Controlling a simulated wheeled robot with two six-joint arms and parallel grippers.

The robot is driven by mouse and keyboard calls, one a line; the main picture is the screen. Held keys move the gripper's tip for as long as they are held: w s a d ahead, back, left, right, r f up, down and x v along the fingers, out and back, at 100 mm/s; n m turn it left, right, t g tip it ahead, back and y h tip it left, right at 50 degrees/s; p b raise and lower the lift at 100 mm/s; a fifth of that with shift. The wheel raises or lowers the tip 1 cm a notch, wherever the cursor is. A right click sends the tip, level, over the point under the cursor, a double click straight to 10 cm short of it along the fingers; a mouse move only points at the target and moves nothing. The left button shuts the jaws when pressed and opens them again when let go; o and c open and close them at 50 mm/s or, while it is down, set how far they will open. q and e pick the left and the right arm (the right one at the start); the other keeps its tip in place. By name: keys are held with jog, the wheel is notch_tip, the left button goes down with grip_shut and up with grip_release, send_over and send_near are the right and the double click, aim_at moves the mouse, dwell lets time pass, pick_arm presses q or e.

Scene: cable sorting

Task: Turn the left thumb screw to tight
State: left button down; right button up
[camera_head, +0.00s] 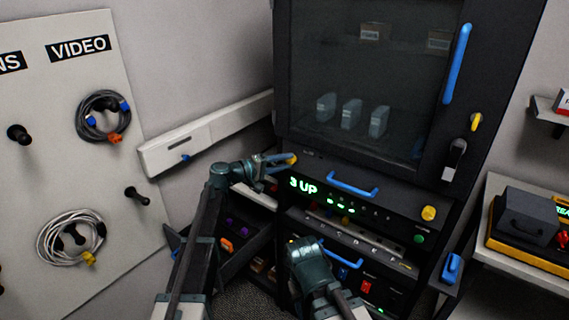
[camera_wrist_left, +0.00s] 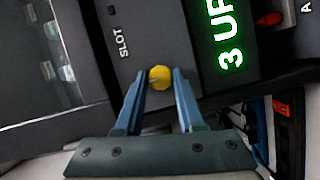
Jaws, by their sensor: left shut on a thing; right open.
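The left thumb screw (camera_wrist_left: 159,76) is a round yellow knob on the dark rack panel, beside the green "3 UP" display (camera_head: 303,186). In the head view the left thumb screw (camera_head: 292,159) is partly covered by my fingers. My left gripper (camera_head: 281,160) is shut on it; the left wrist view shows its blue fingers (camera_wrist_left: 159,86) on either side of the knob. Another yellow thumb screw (camera_head: 428,213) is at the panel's right end. My right gripper (camera_head: 318,250) is low in front of the rack; it is open, and its fingers are mostly hidden.
A blue handle (camera_head: 352,185) sticks out from the panel between the two screws. The glass-fronted cabinet (camera_head: 365,80) rises above. A pegboard (camera_head: 60,160) with hung cables stands at left. A side table (camera_head: 520,255) with equipment stands at right.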

pick_arm(q)
jog(key=c, duration=0.5)
grip_release()
jog(key=p+v, duration=0.1)
jog(key=v, duration=1.2)
jog(key=shift+s+a+r, duration=0.1)
jog(key=shift+s+a, duration=0.05)
jog(key=shift+a, duration=0.25)
